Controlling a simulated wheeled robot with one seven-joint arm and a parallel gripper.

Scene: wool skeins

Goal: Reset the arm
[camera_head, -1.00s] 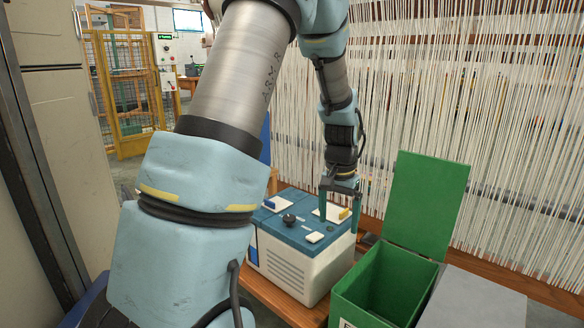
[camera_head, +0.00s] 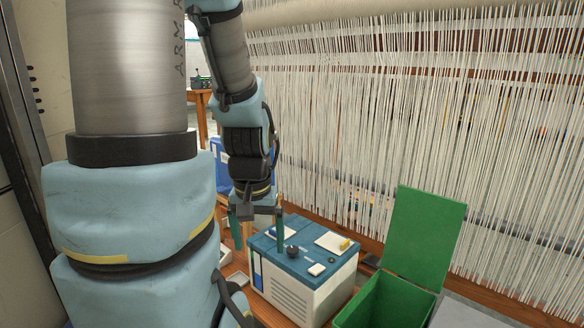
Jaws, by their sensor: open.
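My arm fills the left of the head view, its upper part reaching over and hanging down in the middle. My gripper (camera_head: 258,228) points downward with its two teal fingers apart and nothing seen between them. It hangs at the back left of a cream box with a teal top (camera_head: 300,249). The right finger overlaps the edge of the teal top in the picture; I cannot tell whether it touches.
An open green bin (camera_head: 385,303) with its lid (camera_head: 425,235) raised stands right of the box. A wall of white hanging threads (camera_head: 400,110) runs behind. A blue object (camera_head: 222,165) shows partly behind my arm.

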